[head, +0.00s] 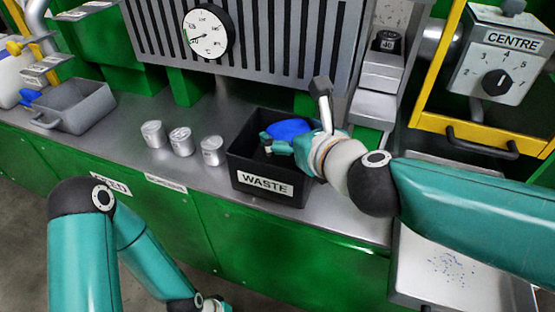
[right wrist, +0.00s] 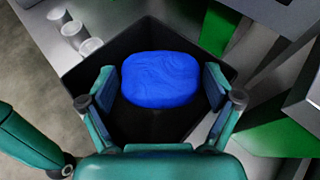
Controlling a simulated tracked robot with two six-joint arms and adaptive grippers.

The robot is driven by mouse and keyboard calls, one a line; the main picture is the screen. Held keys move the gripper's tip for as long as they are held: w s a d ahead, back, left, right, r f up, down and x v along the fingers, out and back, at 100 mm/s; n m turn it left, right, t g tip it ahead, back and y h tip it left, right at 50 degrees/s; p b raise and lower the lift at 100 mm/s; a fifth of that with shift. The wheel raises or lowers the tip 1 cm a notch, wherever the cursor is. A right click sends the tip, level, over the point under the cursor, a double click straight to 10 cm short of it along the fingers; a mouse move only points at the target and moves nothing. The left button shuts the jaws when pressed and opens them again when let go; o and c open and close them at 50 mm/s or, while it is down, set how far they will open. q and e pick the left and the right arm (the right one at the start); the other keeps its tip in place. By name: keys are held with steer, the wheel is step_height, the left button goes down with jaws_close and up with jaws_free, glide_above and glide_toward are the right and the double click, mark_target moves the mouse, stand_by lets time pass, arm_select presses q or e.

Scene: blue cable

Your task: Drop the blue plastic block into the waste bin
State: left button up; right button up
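The blue plastic block (head: 289,128) is between the fingers of my right gripper (head: 277,143), over the opening of the waste bin. The waste bin (head: 264,185) is a black open box with a white WASTE label, standing on the grey bench. Its dark inside (right wrist: 150,127) shows around and below the block. The block hides part of the bin's floor.
Several metal cans (head: 182,142) stand on the bench left of the bin. A grey scoop-like tray (head: 78,108) is farther left. A control box (head: 503,60) with a yellow frame and a pale tray (head: 450,270) are at the right. A dial gauge (head: 208,32) is behind.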

steer(key=shift+o, duration=0.4)
steer(key=v, duration=1.2)
steer(key=shift+f, duration=0.1)
